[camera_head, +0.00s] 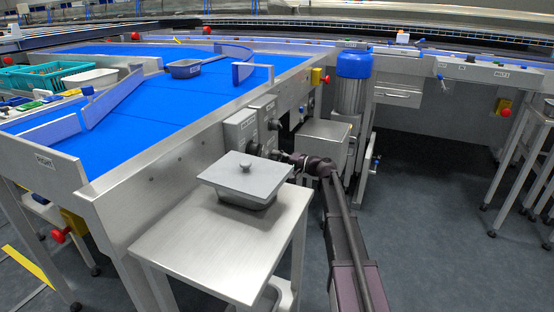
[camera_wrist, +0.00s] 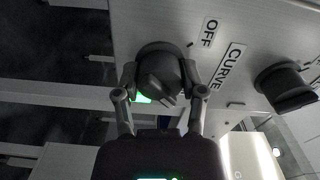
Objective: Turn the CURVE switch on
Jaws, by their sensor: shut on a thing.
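In the wrist view, my gripper (camera_wrist: 160,88) is shut around a round black knob (camera_wrist: 158,66) on a grey panel. The CURVE label (camera_wrist: 228,66) and a smaller OFF label (camera_wrist: 208,32) stand to the right of this knob. A green glow (camera_wrist: 142,98) shows below the knob, partly hidden by my gripper. The knob's exact pointing direction is hard to read. In the head view, my gripper (camera_head: 284,157) reaches the front of the conveyor frame beside the switch boxes (camera_head: 240,130), and the held knob is hidden.
A second black knob (camera_wrist: 285,86) sits right of the CURVE label. In the head view, a steel table (camera_head: 190,225) with a lidded grey pan (camera_head: 245,180) stands in front of the panel. A blue motor (camera_head: 353,65) stands right of my gripper. The blue conveyor belt (camera_head: 165,115) runs behind.

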